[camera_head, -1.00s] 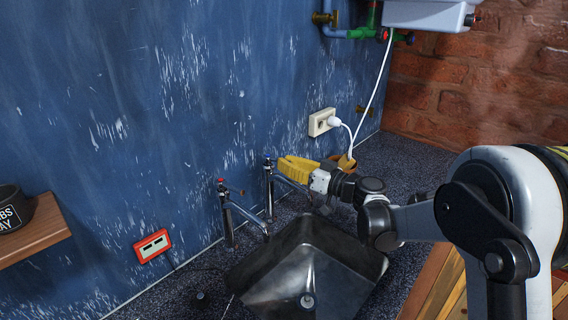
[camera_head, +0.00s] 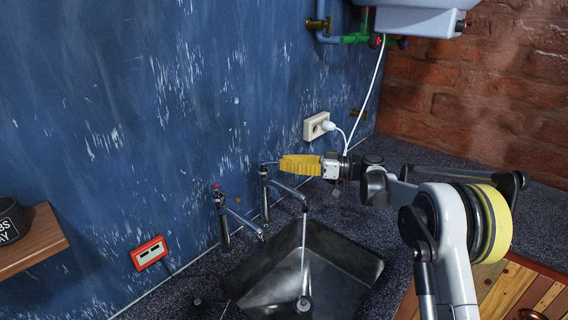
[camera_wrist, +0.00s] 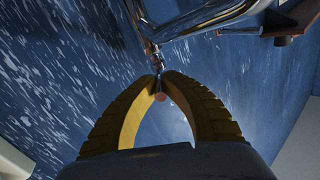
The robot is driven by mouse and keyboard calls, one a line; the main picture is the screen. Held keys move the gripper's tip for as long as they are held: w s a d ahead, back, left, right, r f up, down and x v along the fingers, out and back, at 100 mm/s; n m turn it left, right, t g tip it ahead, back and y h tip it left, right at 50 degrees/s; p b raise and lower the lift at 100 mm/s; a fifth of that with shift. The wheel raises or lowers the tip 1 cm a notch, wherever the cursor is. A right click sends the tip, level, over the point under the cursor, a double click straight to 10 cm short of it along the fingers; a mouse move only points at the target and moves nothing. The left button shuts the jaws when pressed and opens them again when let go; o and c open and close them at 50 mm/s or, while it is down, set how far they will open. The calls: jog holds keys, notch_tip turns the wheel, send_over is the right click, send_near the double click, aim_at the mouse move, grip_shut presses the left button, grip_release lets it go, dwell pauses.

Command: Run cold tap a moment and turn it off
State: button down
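The cold tap (camera_head: 265,190), with a blue mark on top, stands at the back of the sink (camera_head: 345,268). A thin stream of water (camera_head: 304,250) falls from its spout into the sink. My gripper (camera_head: 281,164), with yellow fingers, is at the tap's top handle. In the wrist view, the fingertips (camera_wrist: 160,82) come together on the end of the thin handle (camera_wrist: 156,58), below the chrome tap body (camera_wrist: 205,18). The exact contact is small and partly hidden.
A second tap with a red mark (camera_head: 222,215) stands to the left. A socket with a white plug (camera_head: 316,126) is on the blue wall behind my gripper.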

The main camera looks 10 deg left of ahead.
dwell(0.3)
jog(key=c, duration=1.5)
grip_release()
jog(key=d, duration=1.2)
jog(key=shift+w, duration=0.25)
